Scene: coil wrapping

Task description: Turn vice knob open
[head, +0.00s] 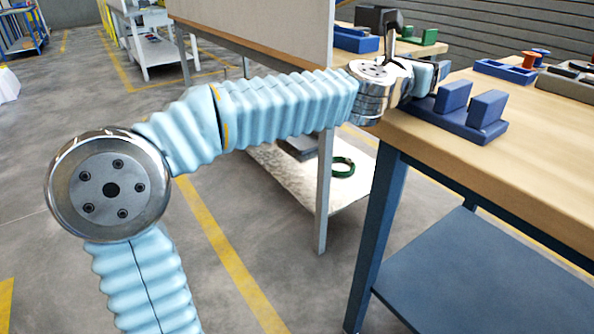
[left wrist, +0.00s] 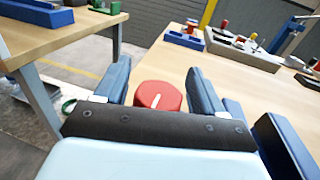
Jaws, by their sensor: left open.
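The blue vice (head: 480,125) sits on the wooden table near its left corner, with two upright blocks standing on its base. Part of it also shows at the lower right of the left wrist view (left wrist: 282,145). The red knob (left wrist: 158,95) has a white mark on its top and shows between my left gripper's fingers. In the head view the knob is hidden. My left gripper (left wrist: 160,72) is open, with one finger on each side of the knob. I cannot tell whether the fingers touch it. In the head view this gripper (head: 428,76) is beside the vice's left end.
A blue tray (head: 500,70) with red and blue spools and a grey tray (head: 568,86) stand farther back on the table. Another table holds blue and green items (head: 352,38). A green ring (head: 343,167) lies on a low shelf. The table's front right is clear.

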